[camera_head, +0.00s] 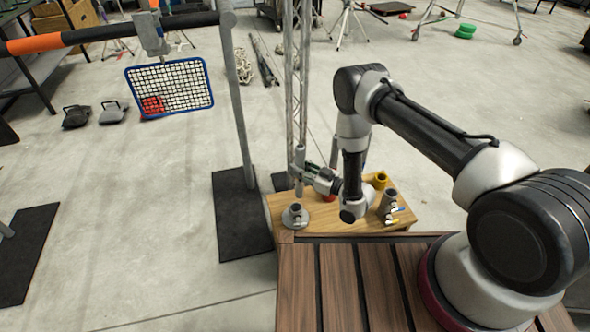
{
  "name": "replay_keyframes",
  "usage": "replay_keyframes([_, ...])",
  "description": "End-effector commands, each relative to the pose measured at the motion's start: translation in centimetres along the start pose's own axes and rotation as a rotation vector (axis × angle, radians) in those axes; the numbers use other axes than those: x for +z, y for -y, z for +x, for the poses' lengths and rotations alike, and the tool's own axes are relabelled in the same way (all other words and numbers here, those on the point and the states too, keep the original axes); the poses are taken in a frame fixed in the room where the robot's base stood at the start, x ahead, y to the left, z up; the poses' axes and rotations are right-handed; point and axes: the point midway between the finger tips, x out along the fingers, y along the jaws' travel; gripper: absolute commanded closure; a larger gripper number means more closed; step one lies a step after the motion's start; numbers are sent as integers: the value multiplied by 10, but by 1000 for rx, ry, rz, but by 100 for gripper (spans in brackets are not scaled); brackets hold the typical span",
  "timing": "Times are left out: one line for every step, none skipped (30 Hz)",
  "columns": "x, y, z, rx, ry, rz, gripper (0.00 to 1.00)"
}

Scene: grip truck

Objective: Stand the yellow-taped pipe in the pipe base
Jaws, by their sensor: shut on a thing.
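My gripper (303,172) is shut on an upright grey pipe (300,156) above the left part of a small wooden table. I cannot make out yellow tape on this pipe at this size; the gripper covers part of it. The pipe base (295,217), a round grey flange with a short open socket, stands on the table near its left front corner. The pipe's lower end appears above and behind the base, apart from it.
The wooden table (337,226) also holds a yellow fitting (380,180), a grey fitting (388,203), small yellow-handled valves (395,219) and a partly hidden red thing (329,197). A grey post (238,95) on a black mat stands left; a lattice mast (303,75) rises behind.

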Motion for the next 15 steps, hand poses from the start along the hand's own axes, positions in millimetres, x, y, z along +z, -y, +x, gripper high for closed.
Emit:
replay_keyframes([-1,6,5,-34,-3,-2,100])
replay_keyframes([-1,9,7,-51,-3,-3,100])
replay_keyframes([-1,12,9,-67,-2,-3,100])
replay_keyframes([0,14,10,-75,-1,-3,100])
replay_keyframes([0,15,11,-81,-1,-3,100])
replay_keyframes([2,16,11,-84,0,-3,100])
replay_keyframes([4,16,11,-84,0,-3,100])
replay_keyframes([6,16,11,-84,0,-3,100])
replay_keyframes([10,16,11,-83,0,-3,100])
replay_keyframes([12,16,11,-83,0,-3,100])
replay_keyframes([15,16,10,-82,1,-2,100])
replay_keyframes([19,16,11,-82,0,-3,100])
replay_keyframes([21,15,11,-82,0,-3,100])
replay_keyframes([24,15,11,-81,0,-3,100])
replay_keyframes([27,16,10,-81,0,-3,100])
